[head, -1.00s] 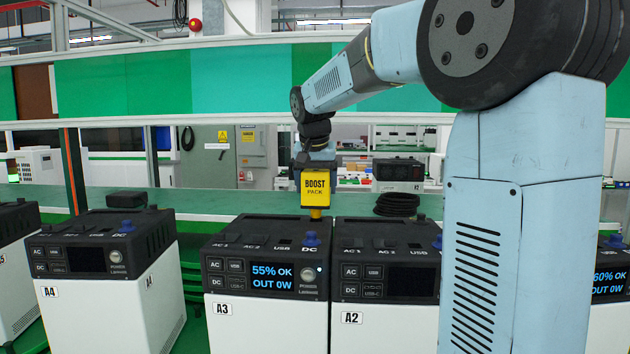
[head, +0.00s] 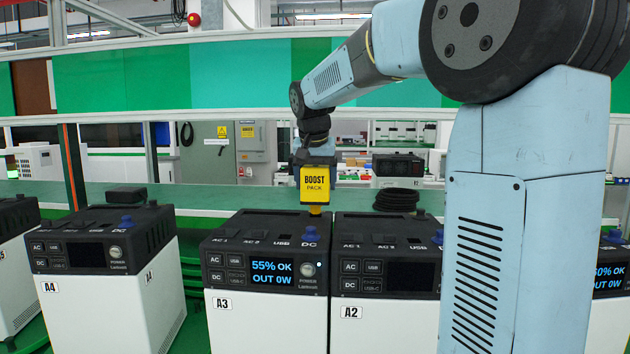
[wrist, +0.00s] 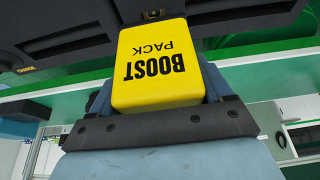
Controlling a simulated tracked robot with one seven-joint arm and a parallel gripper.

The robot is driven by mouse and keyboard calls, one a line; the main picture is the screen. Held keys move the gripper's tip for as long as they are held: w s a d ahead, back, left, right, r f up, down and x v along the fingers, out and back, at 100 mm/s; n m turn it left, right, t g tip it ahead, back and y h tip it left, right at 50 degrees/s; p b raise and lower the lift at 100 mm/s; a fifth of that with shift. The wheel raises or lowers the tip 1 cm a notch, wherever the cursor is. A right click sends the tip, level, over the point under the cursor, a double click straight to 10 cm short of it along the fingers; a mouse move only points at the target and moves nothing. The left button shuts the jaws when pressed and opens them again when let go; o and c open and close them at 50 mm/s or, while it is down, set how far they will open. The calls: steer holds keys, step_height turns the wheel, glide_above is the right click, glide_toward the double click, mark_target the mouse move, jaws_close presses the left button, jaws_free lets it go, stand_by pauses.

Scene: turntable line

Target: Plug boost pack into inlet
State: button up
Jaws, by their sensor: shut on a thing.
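The boost pack (head: 314,186) is a yellow block with black lettering and a short yellow plug end pointing down. My gripper (head: 315,166) is shut on it from above and holds it upright. In the wrist view the pack (wrist: 155,65) appears upside down between the fingers. Power station A3 (head: 265,302) is white with a black top, and its lit screen reads 55% OK, OUT 0W. A blue DC fitting (head: 310,235) rises from its top, right below the pack in the head view. A small gap shows between plug and fitting. Depth alignment is hard to judge, and the inlet opening is hidden.
Station A2 (head: 385,318) stands close beside A3 on the right, its screen dark. Station A4 (head: 100,300) stands left, across a gap. Behind is a green bench (head: 230,200) with a coiled black cable (head: 396,199). My arm hides part of the right side.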

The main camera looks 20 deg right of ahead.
steer(key=shift+f, duration=1.2)
stand_by(1.1)
steer(key=o, duration=1.7)
steer(key=shift+f, duration=0.1)
